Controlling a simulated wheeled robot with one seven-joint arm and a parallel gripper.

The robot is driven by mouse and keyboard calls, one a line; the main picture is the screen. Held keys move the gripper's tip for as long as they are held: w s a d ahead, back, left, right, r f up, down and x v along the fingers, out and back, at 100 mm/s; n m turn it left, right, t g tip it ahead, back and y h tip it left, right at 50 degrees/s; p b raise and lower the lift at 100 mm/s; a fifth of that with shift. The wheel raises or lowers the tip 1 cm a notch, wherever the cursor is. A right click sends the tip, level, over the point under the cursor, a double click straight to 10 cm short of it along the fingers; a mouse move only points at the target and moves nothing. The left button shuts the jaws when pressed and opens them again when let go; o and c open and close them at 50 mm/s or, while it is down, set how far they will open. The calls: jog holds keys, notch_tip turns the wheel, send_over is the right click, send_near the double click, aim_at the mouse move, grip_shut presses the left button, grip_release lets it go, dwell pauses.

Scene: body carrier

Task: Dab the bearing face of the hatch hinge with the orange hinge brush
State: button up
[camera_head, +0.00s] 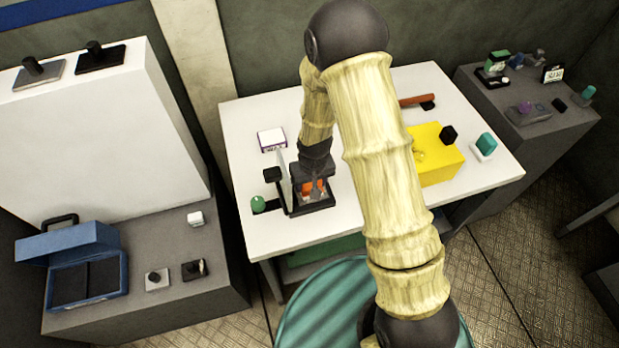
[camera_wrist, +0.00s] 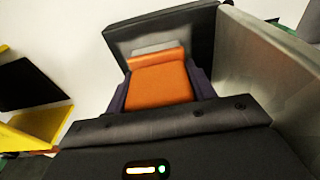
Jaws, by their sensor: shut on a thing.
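My gripper (camera_head: 309,180) points down over the white table and is shut on the orange hinge brush (camera_head: 318,187). In the wrist view the brush (camera_wrist: 160,85) is an orange block between the two dark purple fingers. The brush is inside or just above a dark open-topped tray (camera_head: 318,207); I cannot tell if it touches the tray's floor. The tray's dark wall (camera_wrist: 165,27) lies beyond the brush. A thin pale upright plate (camera_head: 283,178) stands at the tray's left. I cannot make out which part is the hatch hinge or its bearing face.
A green knob (camera_head: 258,204) and a purple-edged white box (camera_head: 271,139) are left of the tray. A yellow block (camera_head: 436,160) stands on the table's right, partly behind my arm. A teal piece (camera_head: 486,145) is near the right edge. An open blue case (camera_head: 85,280) sits on the left bench.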

jog(key=shift+s, duration=0.25)
jog(key=shift+w+a+f, duration=0.1)
jog(key=shift+w+a, duration=0.05)
jog(key=shift+w, duration=0.45)
jog(key=shift+w+a, duration=0.15)
jog(key=shift+w, duration=0.4)
jog(key=shift+s, duration=0.1)
jog(key=shift+s+d, duration=0.3)
jog(key=shift+s, duration=0.65)
jog(key=shift+w+a, duration=0.15)
jog(key=shift+w, duration=0.4)
jog(key=shift+w+a, duration=0.15)
jog(key=shift+w, duration=0.4)
